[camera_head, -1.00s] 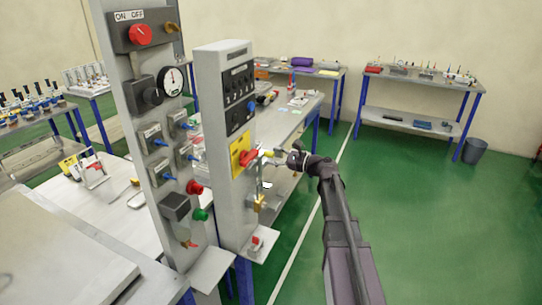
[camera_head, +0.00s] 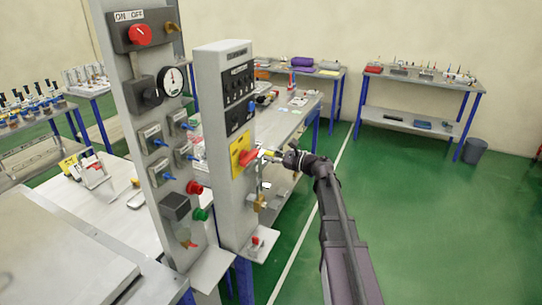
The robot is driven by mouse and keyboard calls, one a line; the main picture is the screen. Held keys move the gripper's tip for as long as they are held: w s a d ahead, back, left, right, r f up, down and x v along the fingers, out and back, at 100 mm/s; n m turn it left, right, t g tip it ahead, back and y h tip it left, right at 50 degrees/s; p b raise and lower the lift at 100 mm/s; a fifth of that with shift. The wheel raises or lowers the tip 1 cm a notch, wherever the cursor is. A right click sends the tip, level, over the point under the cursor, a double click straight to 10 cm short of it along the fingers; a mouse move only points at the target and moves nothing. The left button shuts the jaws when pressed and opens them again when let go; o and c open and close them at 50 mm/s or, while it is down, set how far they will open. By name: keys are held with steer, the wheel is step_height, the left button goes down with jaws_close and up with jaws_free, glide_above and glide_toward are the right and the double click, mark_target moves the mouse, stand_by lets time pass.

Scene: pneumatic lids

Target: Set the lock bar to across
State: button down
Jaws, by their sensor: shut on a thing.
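A red bar handle (camera_head: 249,158) sits on a yellow plate (camera_head: 237,161) on the front of the right grey panel post. It is the likely lock bar. It looks tilted, its right end higher than its left. My gripper (camera_head: 264,154) reaches in from the right and is shut at the bar's right end. The fingertips are small and partly hidden, so the exact grip is hard to see. A brass padlock-like piece (camera_head: 258,203) hangs on the post below the plate.
The left post carries a red ON/OFF knob (camera_head: 139,35), a gauge (camera_head: 172,81), blue toggles and red and green buttons. A small red-topped piece (camera_head: 256,241) stands on the right post's foot. Green floor (camera_head: 420,220) is open to the right.

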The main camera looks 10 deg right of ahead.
steer(key=s+a, duration=0.1)
steer(key=s, duration=0.1)
steer(key=s+a, duration=0.2)
steer(key=shift+s+a, duration=0.1)
steer(key=shift+c, duration=2.4)
jaws_free()
steer(key=shift+s+a, duration=0.1)
steer(key=v, duration=1.2)
